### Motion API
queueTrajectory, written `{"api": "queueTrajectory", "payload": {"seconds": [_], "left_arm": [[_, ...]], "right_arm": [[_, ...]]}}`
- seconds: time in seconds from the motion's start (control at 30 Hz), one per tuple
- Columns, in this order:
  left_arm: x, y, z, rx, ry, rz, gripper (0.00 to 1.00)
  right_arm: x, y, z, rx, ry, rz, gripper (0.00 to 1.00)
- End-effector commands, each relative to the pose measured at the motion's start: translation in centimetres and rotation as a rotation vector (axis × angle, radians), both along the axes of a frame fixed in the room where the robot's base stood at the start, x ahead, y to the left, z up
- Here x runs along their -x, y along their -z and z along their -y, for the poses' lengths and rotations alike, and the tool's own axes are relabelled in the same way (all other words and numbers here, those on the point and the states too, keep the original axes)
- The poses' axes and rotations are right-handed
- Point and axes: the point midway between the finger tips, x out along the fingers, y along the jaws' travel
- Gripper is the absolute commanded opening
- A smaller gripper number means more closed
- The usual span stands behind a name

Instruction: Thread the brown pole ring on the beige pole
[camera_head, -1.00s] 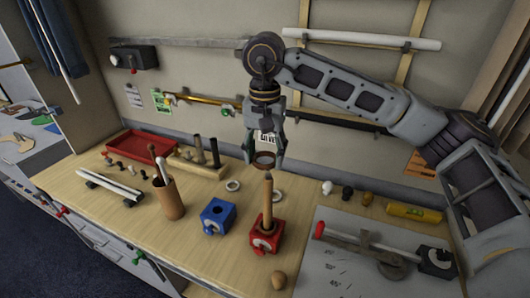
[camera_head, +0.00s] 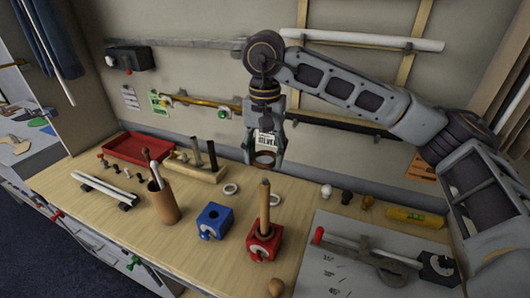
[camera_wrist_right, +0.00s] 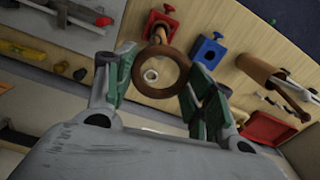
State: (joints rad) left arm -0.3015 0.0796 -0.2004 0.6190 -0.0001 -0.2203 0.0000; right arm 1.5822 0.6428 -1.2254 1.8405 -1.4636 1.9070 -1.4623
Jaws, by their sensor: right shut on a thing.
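The brown pole ring (camera_head: 265,163) is held between the fingertips of my right gripper (camera_head: 265,155), which points down. In the right wrist view, the ring (camera_wrist_right: 138,72) spans the gap between the two fingers of the gripper (camera_wrist_right: 160,78). The beige pole (camera_head: 264,208) stands upright in a red block (camera_head: 262,244) on the table. In the head view, the ring is above the pole's tip, with a visible gap; the pole is not through it. In the wrist view, the red block (camera_wrist_right: 160,20) shows beyond the ring. My left gripper is not in view.
A blue block (camera_head: 214,221) stands left of the red block. Further left are a brown cup with sticks (camera_head: 164,203) and a red tray (camera_head: 129,148). White rings (camera_head: 230,189) lie behind the blocks. A grey board with a tool (camera_head: 350,265) is at the right.

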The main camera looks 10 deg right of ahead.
Motion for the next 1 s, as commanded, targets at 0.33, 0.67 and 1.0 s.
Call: {"api": "queueTrajectory", "payload": {"seconds": [0.33, 0.67, 1.0], "left_arm": [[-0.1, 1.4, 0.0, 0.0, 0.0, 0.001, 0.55], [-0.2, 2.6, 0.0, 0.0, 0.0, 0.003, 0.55], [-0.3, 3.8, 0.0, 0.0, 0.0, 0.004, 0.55]], "right_arm": [[0.0, 1.3, 0.0, 0.0, 0.0, 0.0, 0.4], [0.0, 2.7, 0.0, 0.0, 0.0, 0.0, 0.4], [0.0, 4.1, 0.0, 0.0, 0.0, 0.0, 0.4]]}}
